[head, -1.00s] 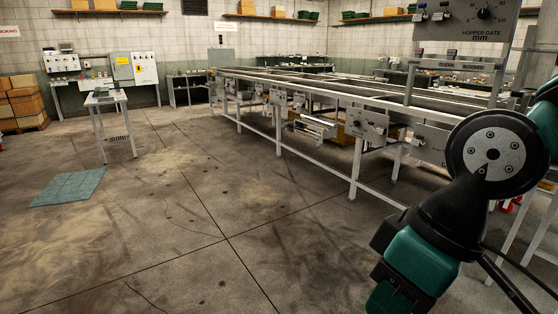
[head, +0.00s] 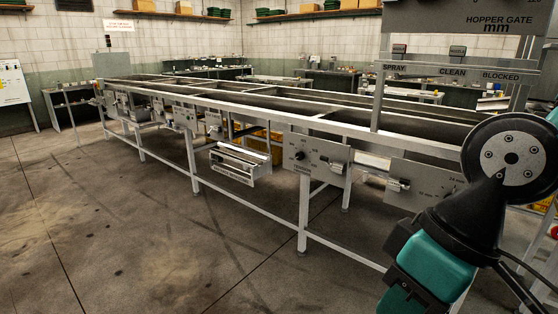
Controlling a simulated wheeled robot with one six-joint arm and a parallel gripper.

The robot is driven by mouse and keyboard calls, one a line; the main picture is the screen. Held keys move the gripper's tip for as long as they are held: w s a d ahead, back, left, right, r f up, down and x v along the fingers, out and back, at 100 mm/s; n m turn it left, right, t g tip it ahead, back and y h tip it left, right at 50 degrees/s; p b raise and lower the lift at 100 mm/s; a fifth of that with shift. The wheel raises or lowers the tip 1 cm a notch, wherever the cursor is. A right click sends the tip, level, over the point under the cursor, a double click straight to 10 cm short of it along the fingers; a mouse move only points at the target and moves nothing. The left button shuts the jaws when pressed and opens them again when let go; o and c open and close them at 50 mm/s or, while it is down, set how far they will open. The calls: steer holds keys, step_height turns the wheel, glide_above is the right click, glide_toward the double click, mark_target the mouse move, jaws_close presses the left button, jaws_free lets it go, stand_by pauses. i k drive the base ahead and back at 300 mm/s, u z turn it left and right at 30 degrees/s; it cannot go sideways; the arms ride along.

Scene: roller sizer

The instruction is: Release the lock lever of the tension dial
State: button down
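The long roller sizer (head: 250,115) runs from the far left to the near right. Several grey control panels hang on its near side. One panel (head: 316,158) carries a dark round knob and a small lever-like fitting. A nearer panel (head: 425,185) has a scale with text, partly hidden behind my arm. Farther panels (head: 186,117) are too small to read. My arm fills the lower right of the head view, apart from the panels. My gripper is not in view.
A tray-like unit (head: 238,163) juts out from the sizer's side. Yellow crates (head: 262,145) sit under the frame. A hopper gate sign panel (head: 465,18) stands above the near end. White legs (head: 303,210) reach the floor. The floor at left is clear.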

mark_target(326, 159)
steer(key=z, duration=0.2)
steer(key=i, duration=2.85)
steer(key=z, duration=0.1)
